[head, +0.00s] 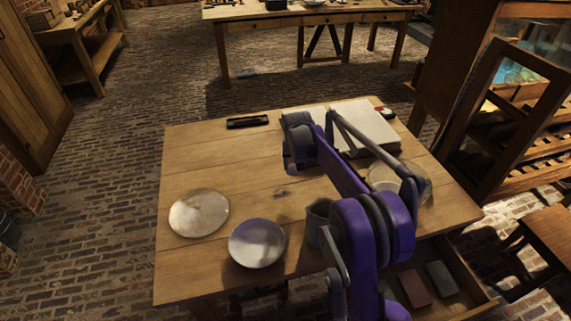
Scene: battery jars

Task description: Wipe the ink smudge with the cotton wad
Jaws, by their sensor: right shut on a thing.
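The ink smudge (281,194) is a small dark mark on the bare wood of the table (240,180), near its middle. My right gripper (293,167) is above the table, just behind the smudge in the picture. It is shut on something. Its fingertips and what they hold are mostly hidden by the wrist, so contact with the wood cannot be told. The cotton wad does not show clearly anywhere else. My left gripper is not in view.
A round pale plate (199,213) and a white bowl (257,244) stand at the front left. A grey jug (318,218) stands beside my arm. A dark tray (248,122) and a pale slab (366,124) lie at the back. A drawer (455,301) is open at the front right.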

